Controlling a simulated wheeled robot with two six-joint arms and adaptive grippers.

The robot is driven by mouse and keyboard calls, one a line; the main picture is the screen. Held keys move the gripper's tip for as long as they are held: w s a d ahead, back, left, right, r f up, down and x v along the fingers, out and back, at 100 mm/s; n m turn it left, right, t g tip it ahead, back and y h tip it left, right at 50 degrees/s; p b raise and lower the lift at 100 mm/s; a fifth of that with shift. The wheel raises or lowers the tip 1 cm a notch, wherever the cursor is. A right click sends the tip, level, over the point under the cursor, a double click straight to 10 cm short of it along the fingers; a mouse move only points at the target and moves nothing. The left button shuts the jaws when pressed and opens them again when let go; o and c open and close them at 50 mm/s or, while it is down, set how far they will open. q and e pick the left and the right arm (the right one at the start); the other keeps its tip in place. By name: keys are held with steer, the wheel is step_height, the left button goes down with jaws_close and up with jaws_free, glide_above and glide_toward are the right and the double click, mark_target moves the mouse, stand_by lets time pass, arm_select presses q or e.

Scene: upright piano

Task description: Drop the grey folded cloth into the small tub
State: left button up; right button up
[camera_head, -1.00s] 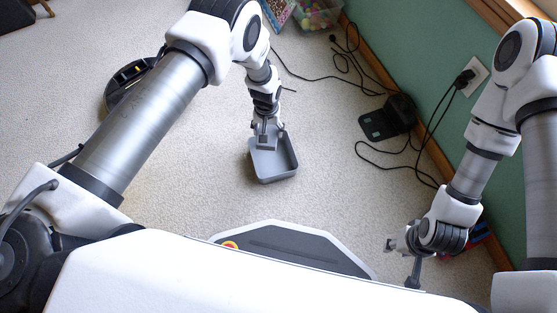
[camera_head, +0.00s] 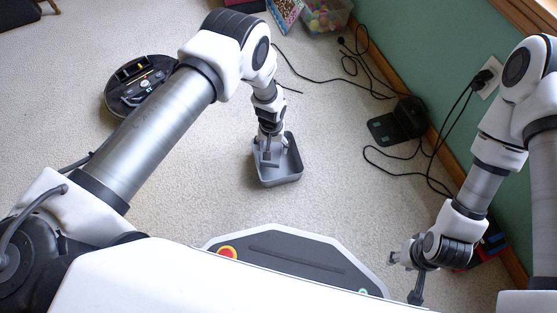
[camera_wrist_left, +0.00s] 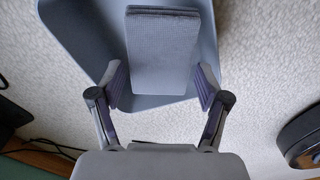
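The small grey tub (camera_head: 281,182) stands on the carpet below my left gripper. It also fills the top of the left wrist view (camera_wrist_left: 75,35). The grey folded cloth (camera_wrist_left: 170,48) lies inside the tub, leaning or lying along its floor; which of these I cannot tell. My left gripper (camera_wrist_left: 161,84) is open, its two fingers spread apart with the cloth beyond and between them, not visibly touching it. In the head view the left gripper (camera_head: 268,150) is low over the tub and partly hides the cloth. My right gripper (camera_head: 403,276) is open and empty at the lower right.
A black robot vacuum (camera_head: 138,86) sits left of the tub. A black dock (camera_head: 398,122) with cables lies right, near the green wall (camera_head: 405,55). A clear bin of coloured balls (camera_head: 325,15) stands at the back. Carpet around the tub is free.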

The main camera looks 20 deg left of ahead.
arm_select(q)
steer(key=shift+o, duration=0.4)
step_height(320, 180, up, 12)
stand_by(0.3)
